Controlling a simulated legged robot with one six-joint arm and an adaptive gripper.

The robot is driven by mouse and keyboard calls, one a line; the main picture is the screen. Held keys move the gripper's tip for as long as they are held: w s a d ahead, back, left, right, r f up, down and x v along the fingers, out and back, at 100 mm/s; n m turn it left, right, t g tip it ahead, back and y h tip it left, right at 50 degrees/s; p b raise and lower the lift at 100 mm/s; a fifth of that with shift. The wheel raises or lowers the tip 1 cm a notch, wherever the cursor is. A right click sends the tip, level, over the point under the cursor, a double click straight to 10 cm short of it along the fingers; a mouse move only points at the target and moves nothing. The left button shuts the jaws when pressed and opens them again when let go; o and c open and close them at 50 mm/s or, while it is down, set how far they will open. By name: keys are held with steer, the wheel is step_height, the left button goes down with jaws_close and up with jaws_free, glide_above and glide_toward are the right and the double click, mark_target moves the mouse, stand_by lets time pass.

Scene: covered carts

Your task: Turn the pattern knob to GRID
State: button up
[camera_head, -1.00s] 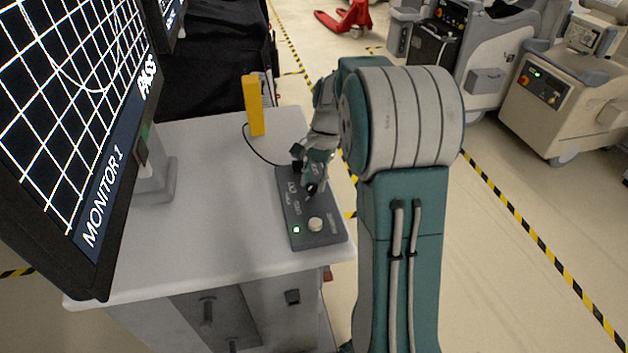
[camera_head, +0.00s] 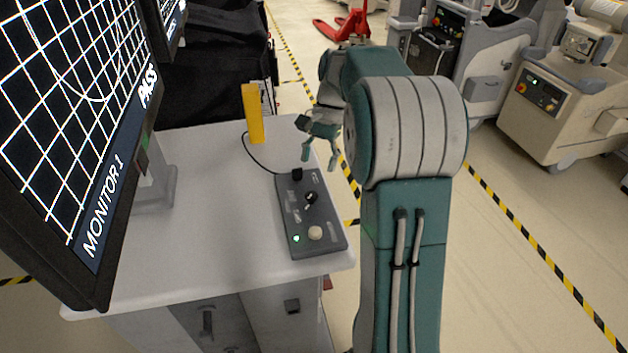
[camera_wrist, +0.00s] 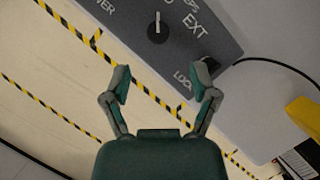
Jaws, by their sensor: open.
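The dark grey control box (camera_head: 292,228) lies on the cart top. A black knob (camera_head: 310,198) sits at its middle, and a second black knob or switch (camera_head: 297,174) stands near its far end. The small lettering is unreadable in the head view. In the wrist view, a black knob (camera_wrist: 157,28) with a white pointer sits near "EXT" lettering; GRID lettering is not visible. My gripper (camera_head: 320,160) is open and empty, above and beyond the box's far end. In the wrist view, my gripper (camera_wrist: 162,80) has spread fingers, apart from that knob.
Monitor 1 (camera_head: 75,110) shows a white grid, a curve and "PASS". A cream button (camera_head: 315,233) and lit green lamp (camera_head: 296,239) are at the box's near end. A yellow block (camera_head: 253,113) stands behind, with a black cable (camera_head: 258,158) near it.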

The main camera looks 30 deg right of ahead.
steer(key=v, duration=0.4)
steer(key=shift+w+r, duration=0.1)
steer(key=shift+r, duration=0.2)
steer(key=s+a+r+n+t+h, duration=0.2)
steer(key=s+a+n+t, duration=0.15)
steer(key=s+a, duration=0.4)
steer(key=s+a+r+n+t+h, duration=0.2)
steer(key=s+a+n, duration=0.35)
steer(key=s, duration=0.25)
steer(key=s+a+f+n+t, duration=0.2)
steer(key=s+a+f+n, duration=0.1)
steer(key=s, duration=0.3)
steer(key=shift+s+a+f, duration=0.2)
steer(key=shift+a+f, duration=0.1)
steer(key=shift+f, duration=0.35)
